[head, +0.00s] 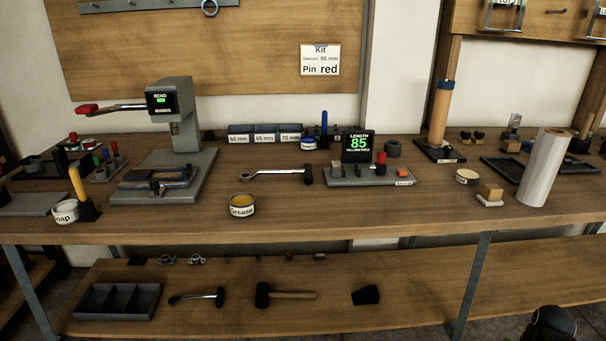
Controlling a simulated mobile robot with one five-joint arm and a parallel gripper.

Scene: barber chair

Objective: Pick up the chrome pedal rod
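No label marks the chrome pedal rod, and two things look like it. A shiny metal rod with dark ends (277,174) lies flat on the workbench, left of the length gauge. A short chrome rod with a dark end (199,297) lies on the lower shelf, right of a divided tray. I cannot tell which one is the pedal rod. Nothing touches either one. My gripper's fingers are not visible; a dark rounded shape at the bottom right edge may be part of my arm.
The workbench (330,222) has a press (180,115), the length gauge (358,147) reading 85, a grease tin (242,207) and a white roll (545,168). The lower shelf holds the divided tray (118,301), a mallet (290,294) and a black block (366,295). The shelf's right part is clear.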

